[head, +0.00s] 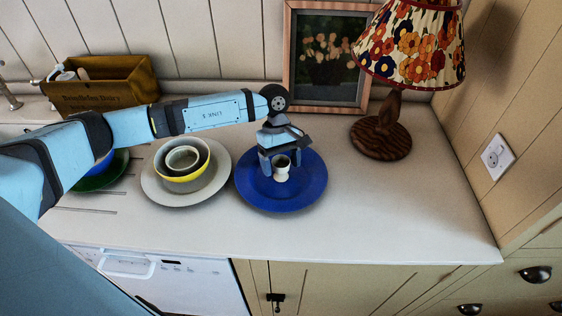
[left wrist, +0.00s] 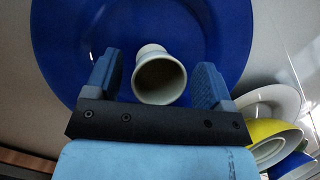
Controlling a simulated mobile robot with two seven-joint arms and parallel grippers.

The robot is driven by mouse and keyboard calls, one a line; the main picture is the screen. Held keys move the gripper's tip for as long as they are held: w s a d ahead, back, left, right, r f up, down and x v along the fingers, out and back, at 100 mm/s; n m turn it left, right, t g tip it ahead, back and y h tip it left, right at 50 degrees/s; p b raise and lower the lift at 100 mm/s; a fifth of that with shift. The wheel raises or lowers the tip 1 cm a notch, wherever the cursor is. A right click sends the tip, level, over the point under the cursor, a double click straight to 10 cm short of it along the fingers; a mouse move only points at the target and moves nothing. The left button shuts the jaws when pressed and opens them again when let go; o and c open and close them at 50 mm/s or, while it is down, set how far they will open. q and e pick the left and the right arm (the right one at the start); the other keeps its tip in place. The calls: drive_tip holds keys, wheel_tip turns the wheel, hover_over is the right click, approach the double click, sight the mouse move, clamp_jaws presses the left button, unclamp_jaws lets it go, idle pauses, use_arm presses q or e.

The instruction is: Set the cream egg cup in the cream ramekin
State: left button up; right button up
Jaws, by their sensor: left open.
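The cream egg cup (head: 281,174) stands upright on the blue plate (head: 305,192). My left gripper (head: 280,163) is open over the plate, pointing down, with its fingers on either side of the egg cup. In the left wrist view the egg cup (left wrist: 160,82) lies between the fingertips, with a visible gap to each finger. The cream ramekin (head: 182,166) appears to be the small vessel nested in the yellow-rimmed bowl (head: 186,182) on the pale grey plate (head: 160,190). My right gripper is in neither view.
A patterned lamp (head: 383,135) and a framed picture (head: 328,100) stand behind the blue plate. A wooden box (head: 105,90) and a green plate (head: 108,178) are at the left, partly behind my arm. The counter right of the blue plate is clear.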

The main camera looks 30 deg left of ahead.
use_arm(q)
drive_tip(key=shift+w+a+r, duration=0.15)
drive_tip(key=shift+w+r, duration=0.05)
drive_tip(key=shift+r, duration=0.35)
drive_tip(key=b+v, duration=0.2)
drive_tip(key=v, duration=0.9)
drive_tip(key=shift+r, duration=0.15)
drive_tip(key=shift+s, duration=0.1)
